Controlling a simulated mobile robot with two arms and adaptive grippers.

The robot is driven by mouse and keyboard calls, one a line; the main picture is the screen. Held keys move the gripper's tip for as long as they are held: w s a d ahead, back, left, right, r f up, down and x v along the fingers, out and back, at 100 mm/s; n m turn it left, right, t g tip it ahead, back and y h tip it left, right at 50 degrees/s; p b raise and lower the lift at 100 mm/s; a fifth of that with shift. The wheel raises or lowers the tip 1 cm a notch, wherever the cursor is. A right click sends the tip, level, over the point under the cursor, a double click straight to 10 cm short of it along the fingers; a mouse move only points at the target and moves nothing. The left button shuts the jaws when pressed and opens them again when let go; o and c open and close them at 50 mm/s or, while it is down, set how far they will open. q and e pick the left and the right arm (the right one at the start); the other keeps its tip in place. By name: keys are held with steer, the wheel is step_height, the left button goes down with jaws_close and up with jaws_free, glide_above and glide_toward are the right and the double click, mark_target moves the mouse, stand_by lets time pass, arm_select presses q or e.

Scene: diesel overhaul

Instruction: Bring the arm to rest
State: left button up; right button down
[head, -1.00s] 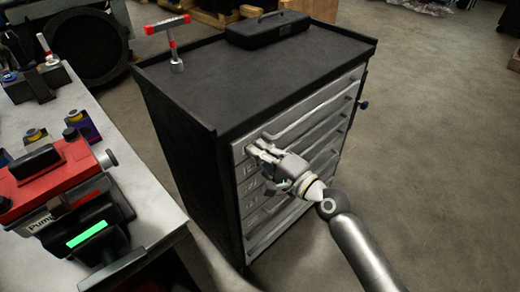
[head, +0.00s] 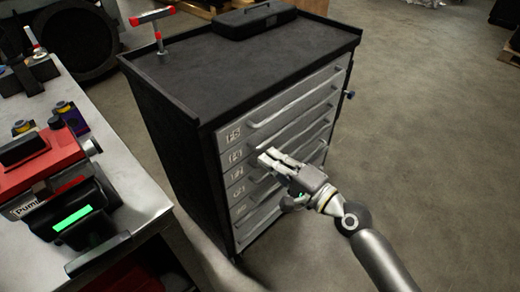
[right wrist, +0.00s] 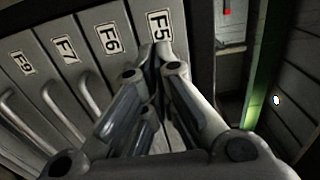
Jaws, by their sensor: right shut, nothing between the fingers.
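My right gripper (head: 268,158) is in front of the grey drawer fronts of a black tool cabinet (head: 180,160) in the head view. Its fingers are together with nothing between them. In the right wrist view the closed fingertips (right wrist: 160,55) appear in front of the drawer labelled F5 (right wrist: 159,27). I cannot tell whether they touch the cabinet. My right arm (head: 375,255) reaches in from the lower right. My left gripper is not in view.
A black case (head: 255,19) and a red-and-silver T-shaped tool (head: 158,32) are on the cabinet top. A metal bench (head: 135,205) at left carries a red pump unit (head: 45,165). Open concrete floor (head: 430,130) lies to the right.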

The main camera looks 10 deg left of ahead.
steer(key=v, duration=0.3)
steer(key=shift+s+d, duration=0.2)
steer(key=shift+d, duration=0.15)
steer(key=w+d+f+h+p, duration=0.1)
steer(key=d+f+h, duration=0.3)
steer(key=f, duration=0.7)
steer(key=w+d+f+h, duration=0.25)
steer(key=d+f, duration=0.25)
steer(key=f, duration=0.6)
steer(key=s+d+f+n+g+h, duration=0.1)
steer(key=s+d+f, duration=0.2)
steer(key=f, duration=0.2)
steer(key=s+d+f+n+g+h+p, duration=0.1)
steer(key=s+d+f+h, duration=0.15)
steer(key=f, duration=0.25)
steer(key=s+d+f+n+h, duration=0.1)
steer(key=s+d+f, duration=0.15)
steer(key=f, duration=0.25)
steer(key=s+d+f+n+g+h+p, duration=0.1)
steer(key=s+d+f+n+g+h, duration=0.3)
steer(key=s+f, duration=0.95)
steer(key=s+d+f+n+g, duration=0.1)
steer(key=s+d+f, duration=0.1)
steer(key=s, duration=1)
steer(key=s+d+f+n+g, duration=0.1)
steer(key=s+d+f+g, duration=0.1)
steer(key=s, duration=1)
steer(key=shift+d+f+n+g+p, duration=0.2)
steer(key=shift+f+n+g+p, duration=0.1)
steer(key=shift+f+p, duration=0.2)
